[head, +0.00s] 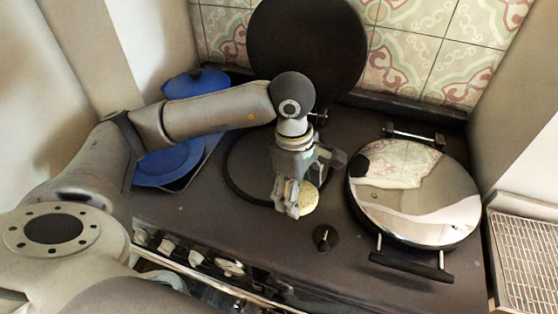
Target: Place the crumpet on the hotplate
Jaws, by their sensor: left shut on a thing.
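The crumpet (309,198) is a small pale yellow round piece. My left gripper (290,207) points down and is shut on it, with the crumpet showing at the right side of the fingers. The gripper and crumpet are over the front right part of the open hotplate (241,180), a dark round plate set in the black stove top. My gripper and forearm hide part of this plate. I cannot tell whether the crumpet touches the surface below. My right gripper is not in view.
A black round raised lid (305,45) stands behind the open hotplate. A shiny domed lid (415,205) with a front handle covers the right side. A small dark knobbed item (325,237) lies in front. Blue cookware (165,170) is at left, a wire rack (530,255) at right.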

